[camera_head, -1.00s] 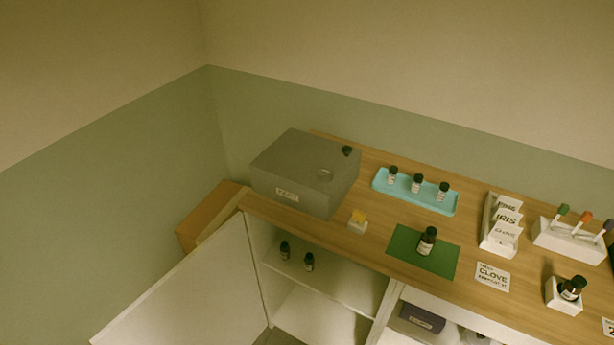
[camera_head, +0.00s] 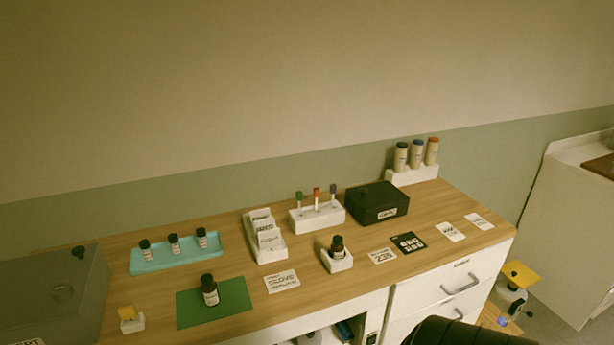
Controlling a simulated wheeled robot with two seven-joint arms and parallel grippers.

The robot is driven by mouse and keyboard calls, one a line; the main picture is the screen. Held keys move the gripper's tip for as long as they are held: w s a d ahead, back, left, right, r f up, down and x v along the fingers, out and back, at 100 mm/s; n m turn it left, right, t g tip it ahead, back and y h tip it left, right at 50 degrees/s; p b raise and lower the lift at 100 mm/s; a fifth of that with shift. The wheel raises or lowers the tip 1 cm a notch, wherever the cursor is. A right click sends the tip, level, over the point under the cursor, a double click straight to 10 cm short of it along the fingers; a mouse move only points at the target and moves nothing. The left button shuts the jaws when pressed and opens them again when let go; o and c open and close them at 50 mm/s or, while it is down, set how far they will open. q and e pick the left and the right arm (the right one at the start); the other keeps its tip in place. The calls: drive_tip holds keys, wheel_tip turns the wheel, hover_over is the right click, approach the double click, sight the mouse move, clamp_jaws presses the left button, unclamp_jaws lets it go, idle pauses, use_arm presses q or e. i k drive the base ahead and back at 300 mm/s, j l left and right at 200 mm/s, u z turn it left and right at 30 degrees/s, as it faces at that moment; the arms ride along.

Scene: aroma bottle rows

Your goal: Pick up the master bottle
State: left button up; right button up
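A dark bottle with a black cap and pale label (camera_head: 210,291) stands upright on a green mat (camera_head: 240,293) near the counter's front edge. Another dark bottle (camera_head: 337,246) stands in a small white holder (camera_head: 338,264) to its right. Neither label is readable enough to tell which is the master bottle. Three small dark-capped bottles (camera_head: 174,245) stand in a row on a light blue tray (camera_head: 205,257) behind the mat. Neither of my grippers is in view.
A grey box (camera_head: 45,295) fills the counter's left end. A card rack (camera_head: 268,240), a rack of droppers (camera_head: 318,217), a black box (camera_head: 377,203) and three capped tubes (camera_head: 417,155) stand along the back. Cards lie in front. A dark rounded shape (camera_head: 470,333) is at the bottom edge.

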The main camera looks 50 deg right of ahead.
sight(336, 252)
drive_tip(key=z, duration=1.85)
